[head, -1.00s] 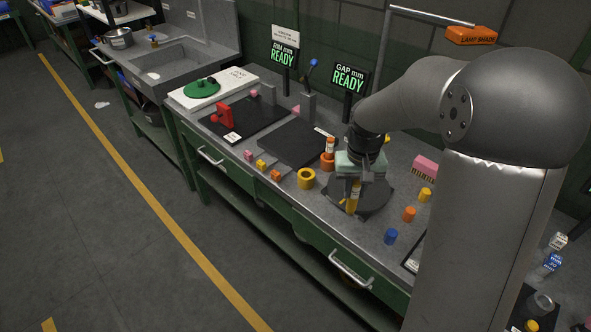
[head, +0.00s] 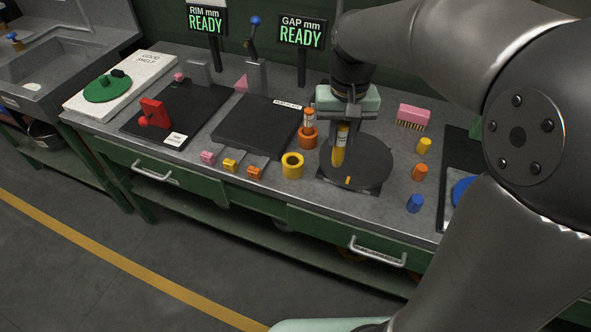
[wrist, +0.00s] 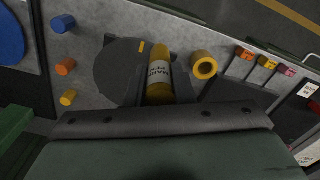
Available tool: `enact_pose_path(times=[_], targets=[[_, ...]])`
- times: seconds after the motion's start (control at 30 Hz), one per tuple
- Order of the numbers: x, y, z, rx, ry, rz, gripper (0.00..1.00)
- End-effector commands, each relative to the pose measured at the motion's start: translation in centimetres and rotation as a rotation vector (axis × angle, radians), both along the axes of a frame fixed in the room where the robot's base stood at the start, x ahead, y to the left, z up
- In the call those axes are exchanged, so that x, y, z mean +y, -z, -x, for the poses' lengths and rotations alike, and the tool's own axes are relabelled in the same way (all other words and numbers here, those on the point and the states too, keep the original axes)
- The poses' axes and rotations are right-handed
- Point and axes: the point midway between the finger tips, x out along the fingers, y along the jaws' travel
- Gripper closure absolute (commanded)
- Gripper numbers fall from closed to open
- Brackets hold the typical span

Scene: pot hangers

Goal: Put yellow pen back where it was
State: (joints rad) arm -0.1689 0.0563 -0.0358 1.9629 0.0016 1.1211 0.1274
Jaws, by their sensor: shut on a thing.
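The yellow pen (head: 340,152), with a white label, is held upright in my gripper (head: 343,124). In the wrist view the yellow pen (wrist: 159,66) sits between the two dark fingers, which are shut on it. It is in front of or just above the dark round plate (head: 375,167); I cannot tell whether its lower end touches. A yellow ring-shaped holder (head: 292,165) with an open hole stands left of the plate and looks empty. It also shows right of the pen in the wrist view (wrist: 204,66).
An orange pen (head: 309,116) stands in an orange holder (head: 308,139) close to the left of my gripper. Yellow (head: 423,146), orange (head: 419,172) and blue (head: 414,203) cylinders stand right of the plate. A pink brush (head: 413,116) lies behind them. Small blocks (head: 230,165) line the front edge.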

Motion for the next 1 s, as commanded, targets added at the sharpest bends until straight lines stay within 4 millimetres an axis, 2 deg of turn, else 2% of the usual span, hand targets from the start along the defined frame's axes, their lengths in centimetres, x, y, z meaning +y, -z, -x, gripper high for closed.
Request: enact_pose_path(times=[0.37,0.5,0.6,0.87,1.0], targets=[[6.6,3.7,-5.8,0.006,-0.004,0.001,1.0],[8.1,6.5,-7.3,0.006,-0.002,0.001,1.0],[8.9,7.9,-8.0,0.004,-0.001,0.001,1.0],[9.8,9.5,-8.9,0.003,0.0,0.0,1.0],[9.8,11.5,-8.9,0.005,0.0,0.001,1.0]])
